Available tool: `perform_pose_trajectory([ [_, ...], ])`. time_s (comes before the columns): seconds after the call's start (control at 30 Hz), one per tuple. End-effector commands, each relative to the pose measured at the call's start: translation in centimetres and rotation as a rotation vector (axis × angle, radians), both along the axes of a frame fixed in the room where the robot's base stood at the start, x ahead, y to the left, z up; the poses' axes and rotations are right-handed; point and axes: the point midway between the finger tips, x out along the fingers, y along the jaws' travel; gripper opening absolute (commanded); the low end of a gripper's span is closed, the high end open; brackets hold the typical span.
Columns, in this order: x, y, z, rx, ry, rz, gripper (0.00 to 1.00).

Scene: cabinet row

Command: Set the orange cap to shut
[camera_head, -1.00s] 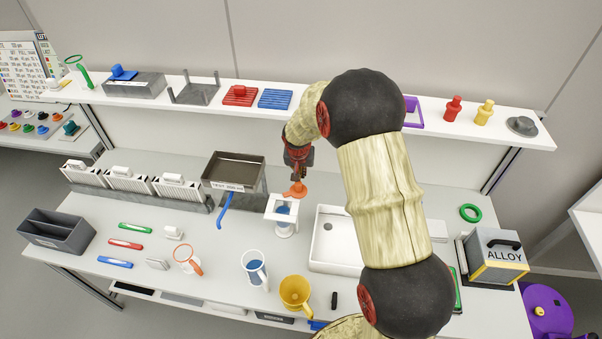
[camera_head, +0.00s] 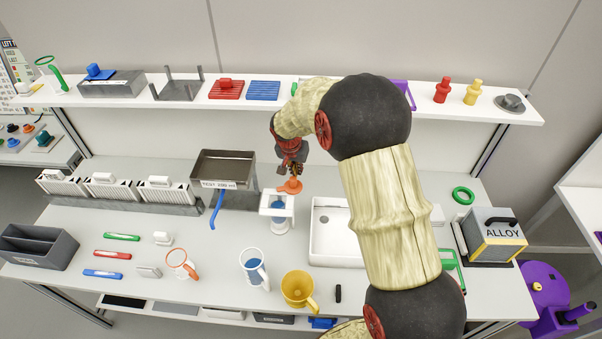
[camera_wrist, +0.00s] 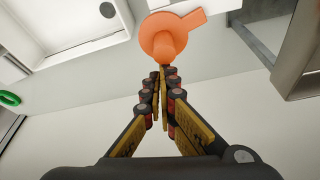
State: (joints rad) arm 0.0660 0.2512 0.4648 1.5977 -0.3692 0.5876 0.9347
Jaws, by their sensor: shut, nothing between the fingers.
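The orange cap (camera_head: 290,186) sits at the back edge of a white square stand (camera_head: 277,207) on the bench. In the wrist view the orange cap (camera_wrist: 168,40) is a round disc with a raised knob and a flat tab pointing to the upper right. My gripper (camera_head: 291,172) is just above and behind the cap in the head view. In the wrist view my gripper (camera_wrist: 162,72) has its fingertips together, empty, at the near edge of the cap's knob. I cannot tell whether they touch it. The stand's lower part holds something blue.
A dark tray (camera_head: 224,168) with a blue handle stands left of the stand, and a white basin (camera_head: 325,249) stands to its right. A blue-filled mug (camera_head: 254,268) and a yellow mug (camera_head: 299,290) are in front. A shelf (camera_head: 330,106) runs behind.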

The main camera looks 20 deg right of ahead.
Motion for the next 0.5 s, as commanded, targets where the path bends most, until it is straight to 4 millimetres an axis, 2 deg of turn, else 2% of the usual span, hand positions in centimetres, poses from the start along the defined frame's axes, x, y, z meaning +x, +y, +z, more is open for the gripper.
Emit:
perform_pose_trajectory([
  [0.03,-0.2,0.3,-0.7,-0.001,0.000,-0.032,0.00],
  [0.5,-3.3,1.0,-0.3,-0.001,-0.001,-0.475,0.00],
])
